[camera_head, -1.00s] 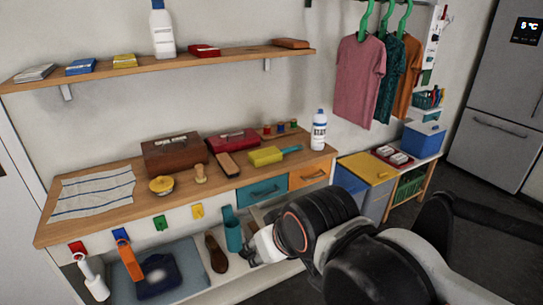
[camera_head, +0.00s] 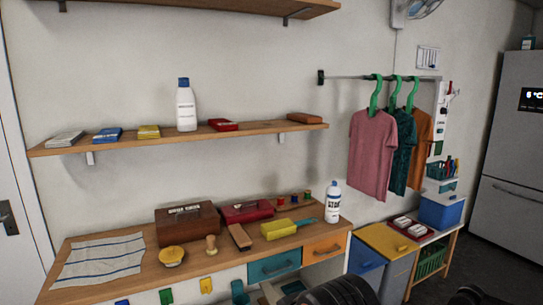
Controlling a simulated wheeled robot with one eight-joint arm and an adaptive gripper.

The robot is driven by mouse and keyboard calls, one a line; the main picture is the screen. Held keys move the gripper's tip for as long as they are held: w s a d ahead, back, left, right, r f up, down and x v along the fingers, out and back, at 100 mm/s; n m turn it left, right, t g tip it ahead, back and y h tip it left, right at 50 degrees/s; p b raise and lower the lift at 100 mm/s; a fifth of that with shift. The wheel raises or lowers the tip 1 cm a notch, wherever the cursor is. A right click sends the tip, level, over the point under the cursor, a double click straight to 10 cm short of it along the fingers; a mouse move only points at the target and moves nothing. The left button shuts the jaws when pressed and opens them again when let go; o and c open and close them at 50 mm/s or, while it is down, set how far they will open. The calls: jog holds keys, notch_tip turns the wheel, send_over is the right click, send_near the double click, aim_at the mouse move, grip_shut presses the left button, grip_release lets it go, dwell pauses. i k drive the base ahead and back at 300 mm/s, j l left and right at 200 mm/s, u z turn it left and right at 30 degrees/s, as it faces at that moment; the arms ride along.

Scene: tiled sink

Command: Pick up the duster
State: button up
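A yellow-green block with a teal handle (camera_head: 280,229), which looks like the duster, lies on the wooden counter (camera_head: 110,287) near its front edge. Its handle points to the right, toward a white bottle. It lies above the seam between the teal and orange drawers. A brown brush-like item (camera_head: 239,236) lies just left of it. Only the dark top of my arm shows at the bottom edge, in front of the counter. My gripper is out of the picture, so its state is hidden.
A white bottle with a blue cap (camera_head: 333,202) stands right of the yellow-green block. A brown box (camera_head: 187,225), a red case (camera_head: 246,211) and small spools stand behind. A wall shelf (camera_head: 265,128) is above. Shirts (camera_head: 372,155) hang at the right, over a yellow-topped cabinet (camera_head: 383,239).

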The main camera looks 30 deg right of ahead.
aim_at(274, 230)
jog(key=i+l+z, duration=0.2)
jog(key=i, duration=0.25)
jog(key=i+l+z, duration=0.2)
jog(key=i, duration=0.25)
jog(key=i+l+z, duration=0.2)
jog(key=i, duration=0.3)
jog(key=j, duration=0.1)
